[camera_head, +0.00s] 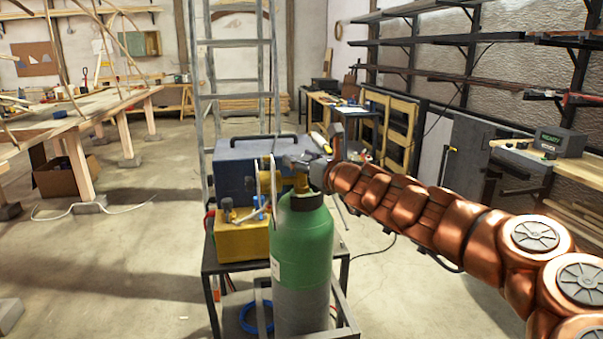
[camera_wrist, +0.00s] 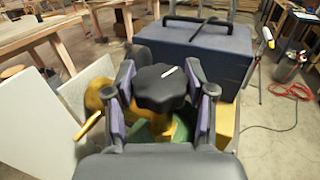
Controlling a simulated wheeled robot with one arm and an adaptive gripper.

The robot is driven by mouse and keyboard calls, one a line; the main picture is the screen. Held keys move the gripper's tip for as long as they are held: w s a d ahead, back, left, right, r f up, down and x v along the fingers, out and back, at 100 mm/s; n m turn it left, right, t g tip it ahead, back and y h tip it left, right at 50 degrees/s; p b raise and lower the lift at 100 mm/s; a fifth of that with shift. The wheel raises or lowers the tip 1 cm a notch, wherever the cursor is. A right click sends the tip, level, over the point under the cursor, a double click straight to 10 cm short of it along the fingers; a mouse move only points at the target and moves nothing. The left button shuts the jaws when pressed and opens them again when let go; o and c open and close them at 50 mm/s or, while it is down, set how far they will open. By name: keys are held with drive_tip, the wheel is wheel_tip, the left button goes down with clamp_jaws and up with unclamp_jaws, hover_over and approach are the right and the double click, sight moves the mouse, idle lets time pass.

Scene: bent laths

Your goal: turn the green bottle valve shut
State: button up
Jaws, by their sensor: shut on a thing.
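The green bottle (camera_head: 302,240) stands upright at the front of a dark trolley (camera_head: 343,268). In the wrist view, its black lobed valve knob (camera_wrist: 162,88) with a white mark sits between the fingers of my gripper (camera_wrist: 163,95). My gripper (camera_head: 305,162) reaches in from the right at the bottle's top and is shut on the knob. Brass valve parts (camera_wrist: 103,90) and a bit of the green bottle (camera_wrist: 183,130) show below the knob. In the head view, the gripper hides most of the knob.
A blue case (camera_head: 235,165) with a black handle stands behind the bottle. A yellow unit (camera_head: 243,240) stands to its left. A ladder (camera_head: 205,90) rises behind. A workbench (camera_head: 60,115) is at left, shelves (camera_head: 450,40) at right. The floor at left front is mostly clear.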

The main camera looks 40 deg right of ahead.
drive_tip(key=shift+a+f+m+h+b, duration=0.1)
drive_tip(key=shift+f+m+h+b, duration=0.15)
drive_tip(key=shift+h+b, duration=0.5)
drive_tip(key=m+h+b, duration=0.1)
drive_tip(key=b, duration=0.2)
drive_tip(key=shift+r, duration=0.1)
drive_tip(key=m+h+b, duration=0.1)
drive_tip(key=b, duration=0.2)
drive_tip(key=shift+h, duration=0.25)
drive_tip(key=m+h+b, duration=0.1)
drive_tip(key=b, duration=0.1)
drive_tip(key=shift+g+h+b, duration=0.4)
drive_tip(key=shift+r+m+g+h+b, duration=0.15)
drive_tip(key=shift+m+g+h+b, duration=0.55)
drive_tip(key=shift+m+h+b, duration=0.85)
drive_tip(key=shift+m+g+h, duration=0.8)
drive_tip(key=shift+g+h, duration=0.1)
drive_tip(key=shift+h, duration=0.65)
drive_tip(key=o, duration=1.2)
